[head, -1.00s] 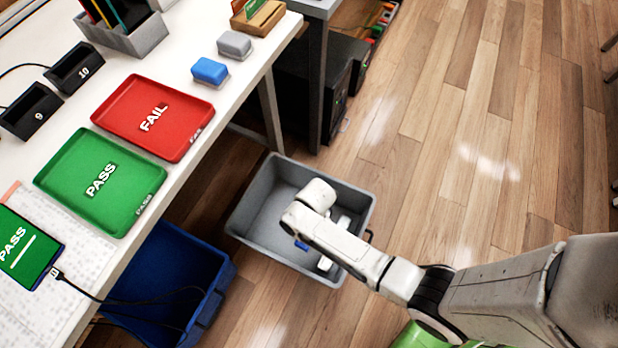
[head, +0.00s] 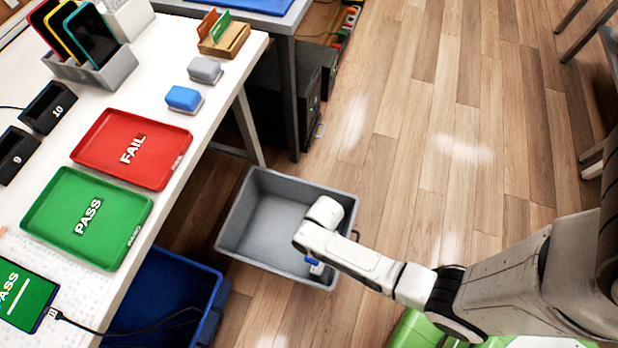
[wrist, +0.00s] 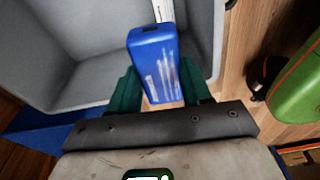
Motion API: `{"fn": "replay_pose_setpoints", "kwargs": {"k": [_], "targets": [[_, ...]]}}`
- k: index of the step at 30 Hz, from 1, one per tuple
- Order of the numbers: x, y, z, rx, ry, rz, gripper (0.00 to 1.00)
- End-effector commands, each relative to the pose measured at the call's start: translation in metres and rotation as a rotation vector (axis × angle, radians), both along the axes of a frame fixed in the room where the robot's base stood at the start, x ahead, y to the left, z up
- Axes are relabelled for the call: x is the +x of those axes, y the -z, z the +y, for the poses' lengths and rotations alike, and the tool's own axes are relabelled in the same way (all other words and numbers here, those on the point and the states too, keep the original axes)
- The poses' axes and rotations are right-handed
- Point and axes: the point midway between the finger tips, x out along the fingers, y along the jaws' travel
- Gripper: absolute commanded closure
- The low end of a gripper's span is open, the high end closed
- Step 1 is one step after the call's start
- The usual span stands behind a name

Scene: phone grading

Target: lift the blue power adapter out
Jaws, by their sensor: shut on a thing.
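The blue power adapter (wrist: 155,62) is held between the dark green fingers of my gripper (wrist: 161,88), which is shut on it, in the wrist view. Its face has pale scuff marks. In the head view only a small blue part (head: 312,261) of it shows under my arm, near the near right corner of the grey crate (head: 228,228). A white piece (wrist: 165,10) shows just beyond the adapter in the wrist view; I cannot tell whether they touch. My arm hides part of the crate. I cannot tell how high the adapter is relative to the rim.
A blue bin (head: 215,302) stands left of the crate, under the white table's edge. On the table are a red FAIL tray (head: 95,150), a green PASS tray (head: 50,230), a blue block (head: 184,98) and a grey block (head: 205,70). The wooden floor at right is open.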

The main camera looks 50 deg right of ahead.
Motion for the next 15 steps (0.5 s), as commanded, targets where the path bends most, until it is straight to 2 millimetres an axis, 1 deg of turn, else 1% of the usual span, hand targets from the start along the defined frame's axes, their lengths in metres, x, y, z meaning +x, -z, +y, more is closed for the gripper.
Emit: {"fn": "replay_pose_setpoints", "kwargs": {"k": [15], "targets": [[-0.045,-0.002,-0.015,-0.001,0.000,0.000,0.87]]}}
